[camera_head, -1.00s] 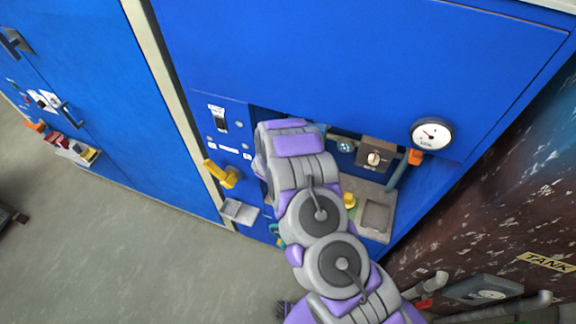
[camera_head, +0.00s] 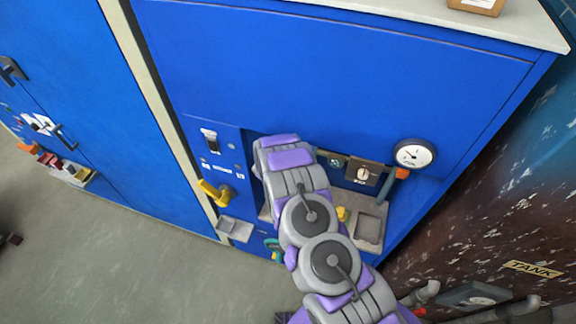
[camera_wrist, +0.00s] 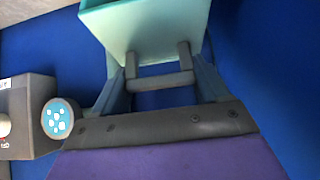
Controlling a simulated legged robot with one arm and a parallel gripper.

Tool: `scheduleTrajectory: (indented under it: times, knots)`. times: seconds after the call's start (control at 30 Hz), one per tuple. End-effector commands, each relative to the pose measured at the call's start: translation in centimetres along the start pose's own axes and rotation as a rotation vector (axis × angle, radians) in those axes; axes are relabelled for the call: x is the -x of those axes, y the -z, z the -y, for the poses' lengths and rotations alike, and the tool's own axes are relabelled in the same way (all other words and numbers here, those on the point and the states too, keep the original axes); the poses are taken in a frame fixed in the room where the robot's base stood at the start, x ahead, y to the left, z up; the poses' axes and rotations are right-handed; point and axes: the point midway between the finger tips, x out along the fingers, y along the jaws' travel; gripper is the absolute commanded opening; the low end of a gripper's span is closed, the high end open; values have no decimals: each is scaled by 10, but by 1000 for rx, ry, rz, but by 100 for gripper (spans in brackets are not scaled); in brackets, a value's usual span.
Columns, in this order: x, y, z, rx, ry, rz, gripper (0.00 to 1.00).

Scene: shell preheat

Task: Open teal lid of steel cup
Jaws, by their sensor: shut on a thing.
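In the wrist view, a pale teal piece (camera_wrist: 150,28), which looks like the teal lid, fills the top middle. A dark grey bar-shaped handle (camera_wrist: 160,82) sits below it. The two blue-grey fingers of my gripper (camera_wrist: 158,62) stand on either side of the handle and close on this lid piece. The exact contact at the fingertips is hard to see. In the head view, my arm reaches into the recess of the blue cabinet and hides the gripper and the lid. I cannot make out the steel cup in either view.
A yellow handle (camera_head: 214,193) juts from the panel left of my arm. A knob box (camera_head: 362,173), a gauge (camera_head: 415,154) and a grey tray (camera_head: 371,228) lie to its right. A rusty tank wall (camera_head: 480,190) stands at the right. Floor is free at lower left.

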Motion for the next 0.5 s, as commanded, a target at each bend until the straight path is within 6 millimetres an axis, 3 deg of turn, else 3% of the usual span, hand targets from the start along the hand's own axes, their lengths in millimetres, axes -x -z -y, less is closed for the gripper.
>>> scheduleTrajectory:
  times: [0.17, 0.2, 0.43, 0.5]
  knots:
    - [-1, -5, 0, 3, 1, 9, 20]
    - [-1, -5, 0, 3, 1, 9, 78]
    - [1, -4, -1, 1, 0, 5, 100]
    - [2, -3, -1, 0, 0, 4, 100]
